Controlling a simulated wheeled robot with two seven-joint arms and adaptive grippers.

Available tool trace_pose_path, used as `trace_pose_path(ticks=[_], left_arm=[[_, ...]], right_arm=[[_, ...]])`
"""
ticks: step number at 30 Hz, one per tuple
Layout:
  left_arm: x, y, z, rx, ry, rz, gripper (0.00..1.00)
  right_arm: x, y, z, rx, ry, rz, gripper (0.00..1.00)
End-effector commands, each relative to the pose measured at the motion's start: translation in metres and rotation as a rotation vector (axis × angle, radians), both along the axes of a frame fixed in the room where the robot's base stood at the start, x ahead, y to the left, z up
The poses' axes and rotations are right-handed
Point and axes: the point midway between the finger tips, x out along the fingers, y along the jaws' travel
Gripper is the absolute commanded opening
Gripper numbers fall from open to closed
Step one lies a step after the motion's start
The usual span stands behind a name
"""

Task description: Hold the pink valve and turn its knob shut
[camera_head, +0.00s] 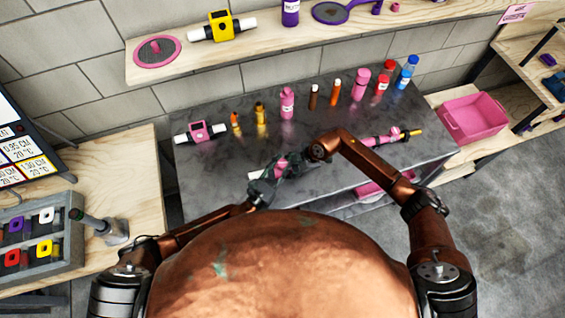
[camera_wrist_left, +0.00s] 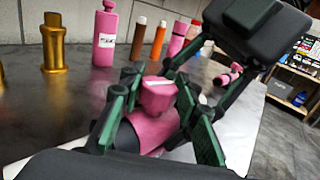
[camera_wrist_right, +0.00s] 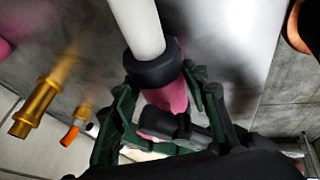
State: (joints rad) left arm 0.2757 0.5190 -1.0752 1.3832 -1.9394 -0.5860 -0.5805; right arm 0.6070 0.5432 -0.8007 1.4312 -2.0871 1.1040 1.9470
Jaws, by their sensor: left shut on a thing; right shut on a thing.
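The pink valve (camera_head: 281,165) is held between my two grippers above the front of the dark table; its white pipe end (camera_head: 256,175) sticks out to the left. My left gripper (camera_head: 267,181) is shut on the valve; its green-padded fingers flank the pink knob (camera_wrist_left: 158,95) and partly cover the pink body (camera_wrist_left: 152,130). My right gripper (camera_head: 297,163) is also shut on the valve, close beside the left. In the right wrist view the white pipe (camera_wrist_right: 138,25) and black collar (camera_wrist_right: 153,70) rise between its fingers. The knob's exact angle is unclear.
A pink assembly (camera_head: 383,139) lies to the right. A pink crate (camera_head: 478,118) stands beyond it.

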Motion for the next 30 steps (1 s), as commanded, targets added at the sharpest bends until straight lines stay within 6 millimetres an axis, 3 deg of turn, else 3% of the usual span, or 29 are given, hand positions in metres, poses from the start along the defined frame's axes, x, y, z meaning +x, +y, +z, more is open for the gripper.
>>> trace_pose_path(ticks=[15, 30], left_arm=[[0.0010, -0.0020, 0.0029, 0.001, -0.008, -0.361, 0.06], [-0.0002, -0.0005, 0.0016, -0.002, 0.000, -0.455, 0.06]], right_arm=[[-0.0001, 0.0011, 0.0004, 0.002, -0.001, 0.001, 0.08], [-0.0003, 0.0012, 0.0002, 0.002, -0.001, 0.002, 0.08]])
